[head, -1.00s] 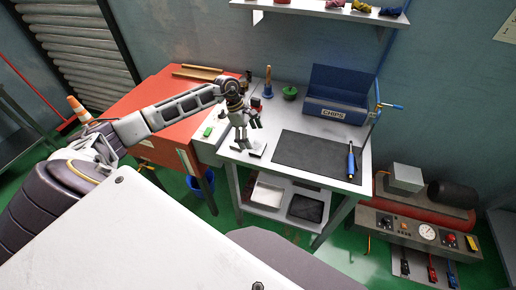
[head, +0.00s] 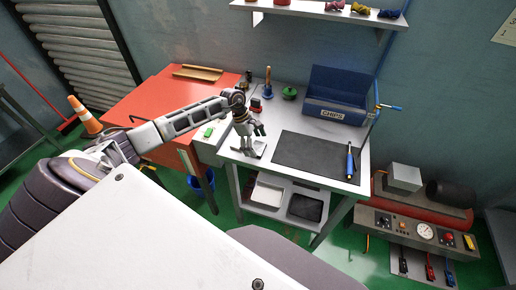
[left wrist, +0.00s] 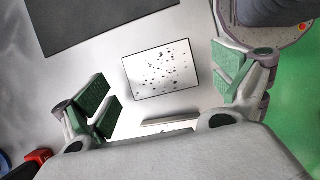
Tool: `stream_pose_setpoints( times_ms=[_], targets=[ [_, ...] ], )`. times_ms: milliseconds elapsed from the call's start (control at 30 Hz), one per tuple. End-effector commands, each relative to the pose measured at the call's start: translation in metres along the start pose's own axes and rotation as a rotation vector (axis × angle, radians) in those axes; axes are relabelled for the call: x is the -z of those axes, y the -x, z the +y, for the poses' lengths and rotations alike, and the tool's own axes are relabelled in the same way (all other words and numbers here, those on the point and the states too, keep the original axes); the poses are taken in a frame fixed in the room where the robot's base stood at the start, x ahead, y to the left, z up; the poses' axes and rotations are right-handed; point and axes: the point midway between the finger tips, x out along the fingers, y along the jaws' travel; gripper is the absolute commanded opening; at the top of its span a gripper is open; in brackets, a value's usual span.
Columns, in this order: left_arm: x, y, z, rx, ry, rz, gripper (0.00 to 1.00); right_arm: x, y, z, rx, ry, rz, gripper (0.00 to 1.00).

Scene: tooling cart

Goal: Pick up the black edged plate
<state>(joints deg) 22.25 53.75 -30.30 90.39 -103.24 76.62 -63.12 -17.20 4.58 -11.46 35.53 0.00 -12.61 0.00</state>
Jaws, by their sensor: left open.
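The black edged plate (left wrist: 161,70) is a pale rectangle with a thin dark border and dark specks. It lies flat on the light tabletop, beside the dark mat (left wrist: 95,18). In the head view it is mostly hidden by my left gripper (head: 252,141), just left of the mat (head: 313,152). My left gripper is open and empty above the plate. In the left wrist view its green-padded fingers (left wrist: 165,90) stand apart on either side of the plate, not touching it. My right gripper is not in view.
A blue box marked CHIPS (head: 338,97) stands at the back of the table. A blue-handled tool (head: 350,161) lies at the mat's right edge. A green object (head: 290,92) and a red-topped one (head: 256,105) stand behind the gripper.

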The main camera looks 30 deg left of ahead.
Motion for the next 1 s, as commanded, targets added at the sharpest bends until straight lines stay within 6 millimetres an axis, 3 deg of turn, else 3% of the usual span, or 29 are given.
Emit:
stream_pose_setpoints(
  times_ms=[633,1000],
  targets=[
    [0.0000,-0.0079,-0.0002,0.000,0.000,0.000,0.95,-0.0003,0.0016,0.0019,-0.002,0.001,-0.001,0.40],
    [0.0000,-0.0078,-0.0002,0.000,0.000,0.000,0.48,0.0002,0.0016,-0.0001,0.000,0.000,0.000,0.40]
  ],
)
